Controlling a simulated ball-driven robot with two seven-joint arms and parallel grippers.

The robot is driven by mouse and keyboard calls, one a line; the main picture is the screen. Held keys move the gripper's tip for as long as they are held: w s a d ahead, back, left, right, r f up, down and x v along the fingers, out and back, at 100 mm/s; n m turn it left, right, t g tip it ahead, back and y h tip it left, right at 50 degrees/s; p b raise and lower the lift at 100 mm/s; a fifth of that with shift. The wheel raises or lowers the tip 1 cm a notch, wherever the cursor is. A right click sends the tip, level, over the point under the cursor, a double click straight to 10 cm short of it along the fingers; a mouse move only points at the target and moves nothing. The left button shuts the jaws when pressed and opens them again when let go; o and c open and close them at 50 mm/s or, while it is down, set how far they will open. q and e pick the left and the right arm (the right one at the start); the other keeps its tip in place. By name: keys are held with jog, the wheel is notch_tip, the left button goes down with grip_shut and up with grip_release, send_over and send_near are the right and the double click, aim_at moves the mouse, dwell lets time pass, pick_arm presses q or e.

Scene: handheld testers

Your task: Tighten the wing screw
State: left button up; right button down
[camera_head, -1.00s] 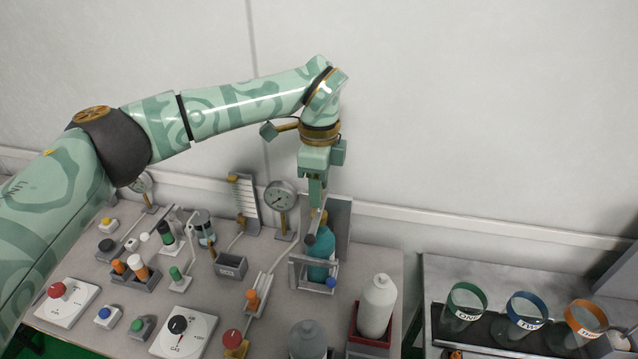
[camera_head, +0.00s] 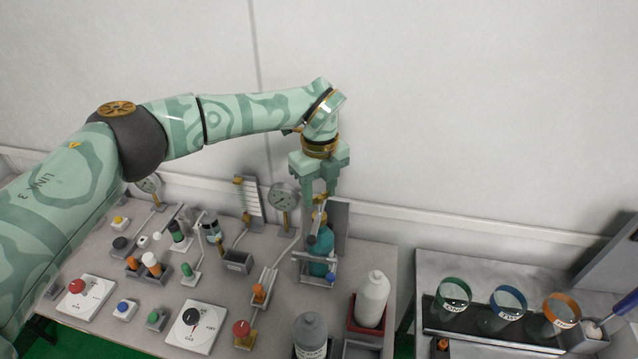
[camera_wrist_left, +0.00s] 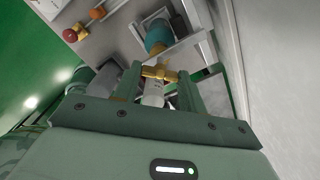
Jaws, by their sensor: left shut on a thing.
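The wing screw (camera_wrist_left: 160,73) is a small brass T-shape between my left fingers in the left wrist view. In the head view it is a small yellowish spot (camera_head: 319,216), mostly hidden by the fingers. My left gripper (camera_head: 320,198) points down from above and is shut on the wing screw. In the left wrist view its two fingers (camera_wrist_left: 160,82) stand on either side of it. Directly below is a teal bottle (camera_head: 321,255) in a grey metal stand (camera_head: 341,225). A dark cylindrical part (camera_head: 314,227) slants beside the screw. My right gripper is not in view.
A dial gauge (camera_head: 283,196) stands left of the stand. A white bottle (camera_head: 372,298) in a red holder and a grey bottle (camera_head: 311,332) stand in front. Several knobs and switches cover the left of the table. Labelled glass jars (camera_head: 508,307) stand on the right-hand table.

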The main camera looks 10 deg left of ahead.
pick_arm(q)
jog(key=m, duration=0.2)
jog(key=m+p, duration=0.1)
jog(key=shift+r+m, duration=0.2)
jog(key=shift+m, duration=0.2)
jog(key=m+p, duration=0.1)
jog(key=m, duration=0.3)
jog(key=shift+m+p, duration=0.3)
jog(key=m, duration=0.4)
jog(key=shift+f, duration=0.1)
jog(key=m, duration=0.5)
jog(key=shift+m, duration=0.4)
jog(key=m, duration=0.5)
jog(key=shift+w+m, duration=0.1)
jog(key=shift+m, duration=0.2)
jog(key=m, duration=0.4)
jog(key=m+b, duration=0.1)
jog(key=m, duration=0.4)
jog(key=shift+m, duration=0.4)
jog(key=m, duration=0.4)
jog(key=shift+m, duration=0.4)
